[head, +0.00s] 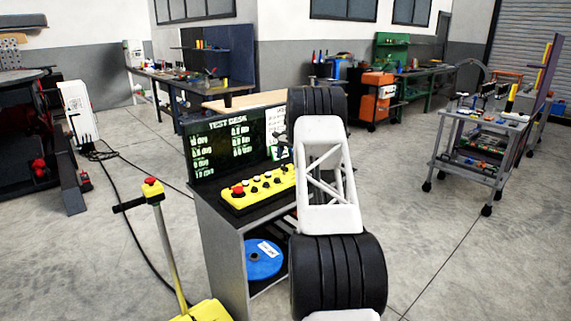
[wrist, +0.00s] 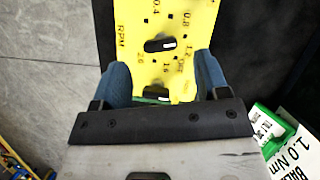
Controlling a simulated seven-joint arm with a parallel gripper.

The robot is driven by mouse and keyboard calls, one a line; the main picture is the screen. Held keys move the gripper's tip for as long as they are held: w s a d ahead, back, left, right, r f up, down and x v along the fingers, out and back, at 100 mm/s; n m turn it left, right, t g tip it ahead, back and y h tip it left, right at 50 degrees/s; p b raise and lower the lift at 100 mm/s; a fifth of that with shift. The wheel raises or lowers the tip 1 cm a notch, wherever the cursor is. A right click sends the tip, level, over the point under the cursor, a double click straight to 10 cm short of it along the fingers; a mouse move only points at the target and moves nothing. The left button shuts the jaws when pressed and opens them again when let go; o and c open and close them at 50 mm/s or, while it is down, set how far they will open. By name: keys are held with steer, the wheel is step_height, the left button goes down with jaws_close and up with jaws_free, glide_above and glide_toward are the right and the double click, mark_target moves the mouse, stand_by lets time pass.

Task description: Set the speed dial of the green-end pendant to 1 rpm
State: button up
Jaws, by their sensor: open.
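The yellow pendant panel (wrist: 178,22) fills the upper middle of the wrist view, with a green edge at its near end. Its speed dial (wrist: 158,45) is a black knob with a white mark pointing right, roughly between the 0.8 and 1.2 labels. A second black knob (wrist: 156,98) sits nearer the green end. My gripper (wrist: 162,72) is open, its blue fingers on either side of the panel's near part; whether they touch it is unclear. In the head view, a yellow panel (head: 258,191) with a red button lies on the test desk; my arm covers its right end.
The test desk (head: 222,235) has an upright screen (head: 225,150) behind the panel and a blue reel (head: 264,259) on its shelf. A yellow stand with a red button (head: 152,184) is at left. A tool trolley (head: 478,150) is at right. Open floor lies between.

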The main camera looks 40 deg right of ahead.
steer(key=shift+v, duration=1.8)
steer(key=shift+a, duration=0.1)
